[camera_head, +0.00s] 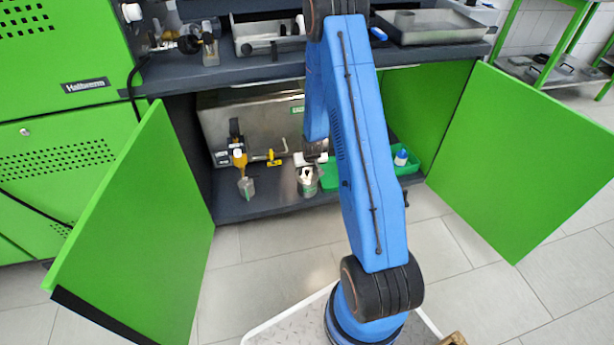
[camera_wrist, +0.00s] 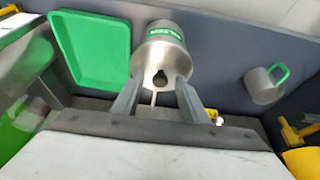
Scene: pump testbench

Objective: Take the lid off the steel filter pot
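The steel filter pot (camera_wrist: 165,45) stands on the cabinet's lower shelf, with a green label band around it. In the head view the pot (camera_head: 308,187) is partly covered by my gripper (camera_head: 306,173) just above it. In the wrist view, my gripper (camera_wrist: 158,86) has its two grey fingers apart, one on each side of a small dark knob-like part (camera_wrist: 160,78) on the pot's lid. I cannot tell whether the fingers touch it. The lid appears to be on the pot.
A green tray (camera_wrist: 90,48) lies beside the pot. A small steel mug with a green handle (camera_wrist: 262,86) stands on the other side. Yellow-handled valves (camera_head: 275,157) and a steel tank (camera_head: 220,115) are behind. Open green doors (camera_head: 135,225) flank the cabinet, and the worktop is above.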

